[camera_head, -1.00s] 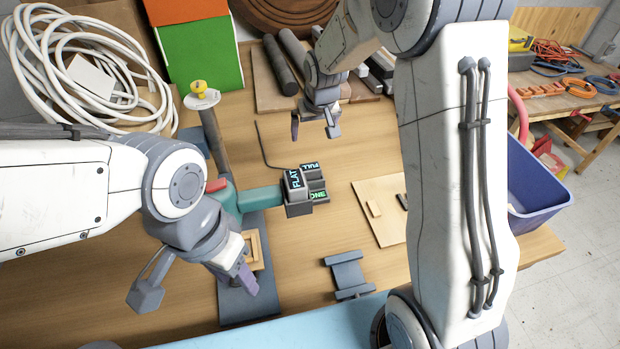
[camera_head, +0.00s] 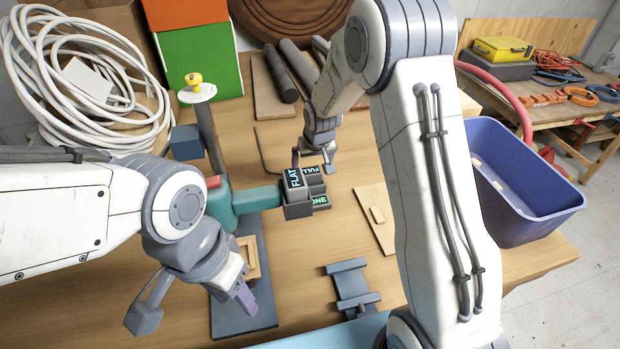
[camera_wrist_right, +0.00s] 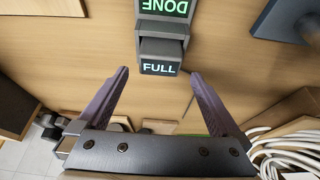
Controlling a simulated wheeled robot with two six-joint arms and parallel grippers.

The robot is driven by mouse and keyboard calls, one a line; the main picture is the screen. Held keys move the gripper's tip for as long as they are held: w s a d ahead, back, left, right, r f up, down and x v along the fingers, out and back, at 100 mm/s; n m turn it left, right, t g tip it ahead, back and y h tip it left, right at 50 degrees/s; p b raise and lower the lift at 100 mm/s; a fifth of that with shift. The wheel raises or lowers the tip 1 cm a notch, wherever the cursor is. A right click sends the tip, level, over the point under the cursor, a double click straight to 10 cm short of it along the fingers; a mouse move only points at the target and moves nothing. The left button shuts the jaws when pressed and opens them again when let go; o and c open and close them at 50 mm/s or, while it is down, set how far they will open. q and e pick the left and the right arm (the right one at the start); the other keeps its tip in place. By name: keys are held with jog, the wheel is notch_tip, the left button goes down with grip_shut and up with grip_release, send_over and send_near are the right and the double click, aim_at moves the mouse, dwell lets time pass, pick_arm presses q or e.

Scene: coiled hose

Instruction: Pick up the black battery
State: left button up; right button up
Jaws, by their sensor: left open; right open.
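A green DONE label (camera_head: 320,202) shows just in front. My right gripper (camera_head: 312,162) is open right at the far side of the FULL block. In the right wrist view the FULL block (camera_wrist_right: 160,58) lies ahead between the open fingers (camera_wrist_right: 158,76), with a gap on both sides; no contact shows. My left gripper (camera_head: 193,306) is open and empty at the lower left, beside the tool's grey stand.
A grey cradle (camera_head: 352,290) lies at the front of the table. A wooden board (camera_head: 372,225) lies right of the blocks, partly behind my right arm. A blue bin (camera_head: 520,190) stands at the right. A white coiled hose (camera_head: 60,70) lies at the back left.

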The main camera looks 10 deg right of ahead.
aim_at(310, 170)
jog(key=p+x, duration=0.1)
jog(key=x, duration=0.2)
jog(key=shift+f+p, duration=0.2)
jog(key=shift+p, duration=0.1)
jog(key=shift+w+f, duration=0.25)
jog(key=shift+f, duration=0.35)
grip_shut()
